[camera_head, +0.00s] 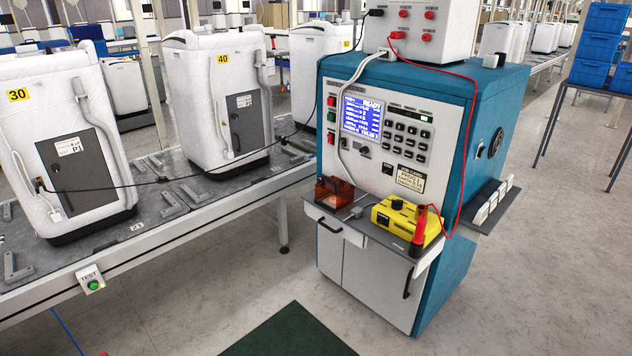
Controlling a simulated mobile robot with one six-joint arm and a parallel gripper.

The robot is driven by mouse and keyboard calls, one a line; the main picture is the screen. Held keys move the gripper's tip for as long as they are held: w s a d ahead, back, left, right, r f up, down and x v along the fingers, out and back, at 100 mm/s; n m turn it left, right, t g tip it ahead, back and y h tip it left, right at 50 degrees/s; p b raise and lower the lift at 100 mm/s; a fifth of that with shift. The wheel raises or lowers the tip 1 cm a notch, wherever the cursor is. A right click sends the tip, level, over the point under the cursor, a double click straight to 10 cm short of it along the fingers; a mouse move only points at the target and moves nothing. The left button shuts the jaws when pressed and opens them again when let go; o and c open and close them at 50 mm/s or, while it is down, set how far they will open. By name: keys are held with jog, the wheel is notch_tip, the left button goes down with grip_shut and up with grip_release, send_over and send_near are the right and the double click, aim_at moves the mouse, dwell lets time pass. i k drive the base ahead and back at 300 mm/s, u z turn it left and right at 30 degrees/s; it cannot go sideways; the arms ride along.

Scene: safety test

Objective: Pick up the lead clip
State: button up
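A black lead (140,184) runs from the white box on top of the teal test cabinet, past the white units, to the unit labelled 30. It ends in a small dark clip (38,187) at the left edge of that unit's grey panel; its jaws are too small to make out. A red lead (470,130) hangs from the same box down to a red probe with a black lower end (418,228). The probe stands upright at the right of a yellow device (396,216) on the cabinet shelf. My gripper is not in view.
White units labelled 30 (95,95) and 40 (215,80) stand on a grey conveyor (200,212). A TEST button (91,279) is on its front edge. The cabinet (490,110) screen reads READY. An amber-covered box (334,192) sits on its shelf. The floor around a dark green mat (288,335) is clear.

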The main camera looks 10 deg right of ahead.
aim_at(41, 184)
jog(key=i, duration=0.8)
jog(key=u, duration=1.05)
jog(key=i, duration=1.4)
jog(key=z, duration=0.1)
